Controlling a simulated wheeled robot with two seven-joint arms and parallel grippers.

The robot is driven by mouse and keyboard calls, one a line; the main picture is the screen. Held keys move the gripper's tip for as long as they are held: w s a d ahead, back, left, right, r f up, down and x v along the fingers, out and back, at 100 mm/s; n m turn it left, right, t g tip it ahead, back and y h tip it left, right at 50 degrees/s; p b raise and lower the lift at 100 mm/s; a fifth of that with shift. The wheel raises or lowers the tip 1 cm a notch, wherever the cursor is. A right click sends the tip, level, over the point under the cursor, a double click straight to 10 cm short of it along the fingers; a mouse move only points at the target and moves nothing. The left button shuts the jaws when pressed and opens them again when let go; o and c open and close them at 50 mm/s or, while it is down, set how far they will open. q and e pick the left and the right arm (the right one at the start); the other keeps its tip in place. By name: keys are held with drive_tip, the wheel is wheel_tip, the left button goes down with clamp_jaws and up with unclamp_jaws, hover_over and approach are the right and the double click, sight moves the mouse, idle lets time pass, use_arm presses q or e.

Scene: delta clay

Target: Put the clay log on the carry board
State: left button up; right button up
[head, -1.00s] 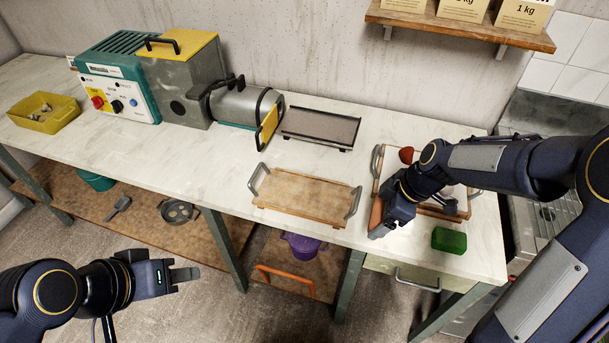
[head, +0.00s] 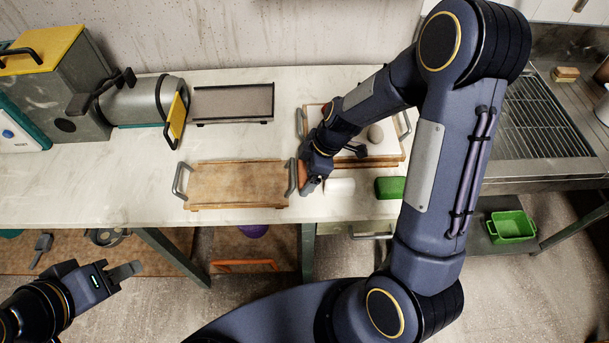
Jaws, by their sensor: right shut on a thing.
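The carry board (head: 238,184), a wooden board with a grey handle at each end, lies on the worktop in the middle. My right gripper (head: 309,184) is just right of the board's right handle. It is shut on a terracotta clay log (head: 303,174), which shows at its left side. The gripper hides part of the log, and I cannot tell how far it is above the worktop. My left gripper (head: 124,271) is off the worktop at the lower left, with nothing visible in it; its finger gap is not clear.
A green block (head: 389,188) and a white cylinder (head: 340,187) lie right of my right gripper. Behind is a wooden tray (head: 400,155) with a grey lump (head: 375,133). A dark flat tray (head: 233,103) and a grey machine (head: 134,103) stand at the back. The worktop left of the board is clear.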

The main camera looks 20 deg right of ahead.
sight(306, 178)
drive_tip(key=shift+f, duration=1.35)
drive_tip(key=shift+f, duration=0.1)
drive_tip(key=shift+f, duration=0.15)
drive_tip(key=o, duration=0.9)
